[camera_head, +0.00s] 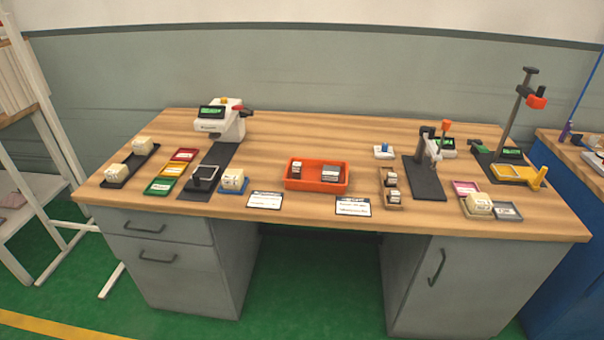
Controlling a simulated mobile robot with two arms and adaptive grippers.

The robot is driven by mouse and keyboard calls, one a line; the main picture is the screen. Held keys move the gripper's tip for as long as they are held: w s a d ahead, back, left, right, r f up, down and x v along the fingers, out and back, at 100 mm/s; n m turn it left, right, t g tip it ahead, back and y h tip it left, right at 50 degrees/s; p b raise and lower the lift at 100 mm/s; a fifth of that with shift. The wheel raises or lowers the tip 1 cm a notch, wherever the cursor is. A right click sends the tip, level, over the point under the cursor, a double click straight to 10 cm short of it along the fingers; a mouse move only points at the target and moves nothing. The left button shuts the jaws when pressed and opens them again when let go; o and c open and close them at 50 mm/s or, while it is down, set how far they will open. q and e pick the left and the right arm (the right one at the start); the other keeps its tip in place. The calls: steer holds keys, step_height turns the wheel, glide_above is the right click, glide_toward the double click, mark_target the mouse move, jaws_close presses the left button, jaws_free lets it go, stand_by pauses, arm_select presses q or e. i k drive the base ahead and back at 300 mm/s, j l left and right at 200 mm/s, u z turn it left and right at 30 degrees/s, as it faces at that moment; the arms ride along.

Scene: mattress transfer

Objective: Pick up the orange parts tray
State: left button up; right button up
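The orange parts tray (318,187) lies flat on the wooden desk, near the middle of its top. It holds a small dark-and-white part (296,167) at the left and a grey part (331,171) at the right. Its near wall faces me, close behind two white label cards. Neither of my grippers shows in the head view.
The wooden desk (290,135) has drawers below. A white machine (222,121) stands at the left and a small press (427,165) at the right. Label cards (265,200) (352,207) lie in front of the tray. The wood behind the tray is clear.

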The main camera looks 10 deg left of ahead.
mark_target(312, 168)
steer(key=i+j, duration=0.15)
steer(key=i, duration=0.3)
steer(key=i+j+u, duration=0.1)
steer(key=i, duration=0.4)
steer(key=i+j, duration=0.25)
steer(key=i, duration=0.2)
steer(key=k, duration=0.45)
steer(key=u, duration=0.05)
